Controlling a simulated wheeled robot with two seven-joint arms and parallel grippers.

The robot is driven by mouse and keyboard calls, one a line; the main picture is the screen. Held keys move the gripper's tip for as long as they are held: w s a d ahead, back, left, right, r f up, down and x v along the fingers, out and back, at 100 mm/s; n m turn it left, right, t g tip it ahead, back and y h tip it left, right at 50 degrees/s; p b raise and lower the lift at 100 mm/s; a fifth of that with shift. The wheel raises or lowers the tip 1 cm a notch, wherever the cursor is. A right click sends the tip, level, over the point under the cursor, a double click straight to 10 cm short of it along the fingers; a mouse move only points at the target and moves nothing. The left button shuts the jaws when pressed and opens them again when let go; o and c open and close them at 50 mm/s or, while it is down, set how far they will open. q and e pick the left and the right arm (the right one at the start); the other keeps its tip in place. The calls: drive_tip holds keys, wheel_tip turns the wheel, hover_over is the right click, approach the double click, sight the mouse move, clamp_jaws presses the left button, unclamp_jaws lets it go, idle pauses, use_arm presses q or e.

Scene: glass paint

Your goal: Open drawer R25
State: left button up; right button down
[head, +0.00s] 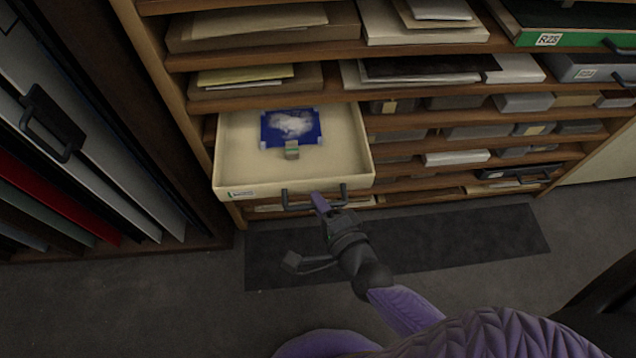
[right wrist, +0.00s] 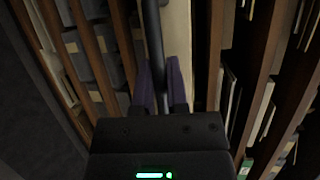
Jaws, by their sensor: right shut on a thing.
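A cream drawer (head: 238,170) stands pulled out of the wooden rack, open to view. Its front has a dark handle (head: 343,192) and a small label too small to read. My right gripper (head: 318,200) is at this handle, its purple fingers shut on it. The right wrist view shows the dark handle bar (right wrist: 153,40) running between the fingers (right wrist: 163,88) against the cream front (right wrist: 178,45). A green-fronted drawer (head: 588,40) at the upper right has a label (head: 549,39) that seems to read R25. My left gripper is out of view.
Shelves around hold papers and boxes. Upright panels (head: 95,120) stand at left. A dark mat (head: 450,240) lies on the floor.

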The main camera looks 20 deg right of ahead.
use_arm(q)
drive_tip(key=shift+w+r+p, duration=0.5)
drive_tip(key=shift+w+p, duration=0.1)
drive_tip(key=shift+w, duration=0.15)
use_arm(e)
drive_tip(key=s+a, duration=0.2)
drive_tip(key=s, duration=0.7)
drive_tip(key=shift+s+a, duration=0.2)
drive_tip(key=shift+a, duration=0.15)
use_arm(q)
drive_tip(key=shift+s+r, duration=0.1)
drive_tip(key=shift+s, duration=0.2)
use_arm(e)
drive_tip(key=c, duration=0.6)
unclamp_jaws()
drive_tip(key=shift+c, duration=0.2)
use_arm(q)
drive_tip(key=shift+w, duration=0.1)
